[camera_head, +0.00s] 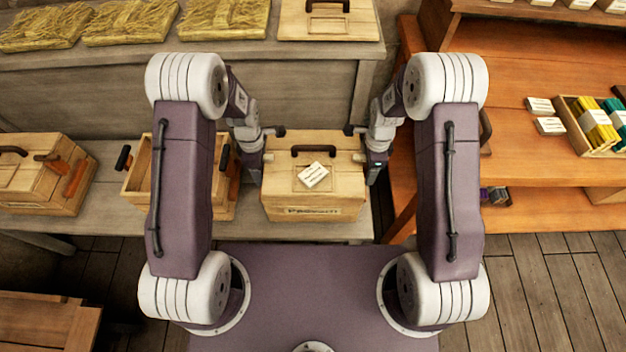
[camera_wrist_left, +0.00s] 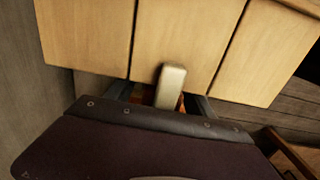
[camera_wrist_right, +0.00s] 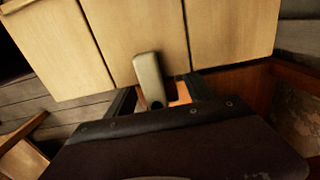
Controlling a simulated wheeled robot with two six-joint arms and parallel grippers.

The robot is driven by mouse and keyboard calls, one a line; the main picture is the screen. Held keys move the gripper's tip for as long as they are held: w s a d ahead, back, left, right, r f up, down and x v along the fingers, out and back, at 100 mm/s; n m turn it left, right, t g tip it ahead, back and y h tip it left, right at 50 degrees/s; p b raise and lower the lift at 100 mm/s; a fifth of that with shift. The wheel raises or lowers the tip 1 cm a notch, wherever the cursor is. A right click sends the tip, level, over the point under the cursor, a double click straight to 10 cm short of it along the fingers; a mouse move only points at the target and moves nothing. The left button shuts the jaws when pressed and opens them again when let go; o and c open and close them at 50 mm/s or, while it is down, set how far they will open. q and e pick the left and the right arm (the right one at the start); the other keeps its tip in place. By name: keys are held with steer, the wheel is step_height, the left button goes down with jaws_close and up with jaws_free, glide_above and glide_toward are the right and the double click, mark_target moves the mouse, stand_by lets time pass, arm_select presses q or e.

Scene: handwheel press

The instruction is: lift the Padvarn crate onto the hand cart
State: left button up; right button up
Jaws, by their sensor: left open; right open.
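The pale wooden Padvarn crate (camera_head: 312,210), its name on the front face, stands on a low grey bench straight ahead of me. It has a dark handle and a white card on its lid. My left gripper (camera_head: 255,165) is open close to the crate's left side, and my right gripper (camera_head: 374,168) is open close to its right side. The planked side fills the top of the left wrist view (camera_wrist_left: 92,40) and the right wrist view (camera_wrist_right: 232,35). A pale block stands before the planks in each wrist view; contact is unclear. I cannot make out a hand cart.
A lidded wooden crate (camera_head: 40,185) and a second crate (camera_head: 139,180), partly behind my left arm, share the low bench (camera_head: 110,222). Orange-brown shelving (camera_head: 555,165) with a partitioned box stands close on the right. Bare plank floor (camera_head: 560,285) shows at lower right.

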arm_select(q)
steer(key=shift+f, duration=0.3)
arm_select(e)
steer(key=shift+f, duration=0.3)
arm_select(q)
jaws_close()
arm_select(e)
jaws_close()
stand_by(0.7)
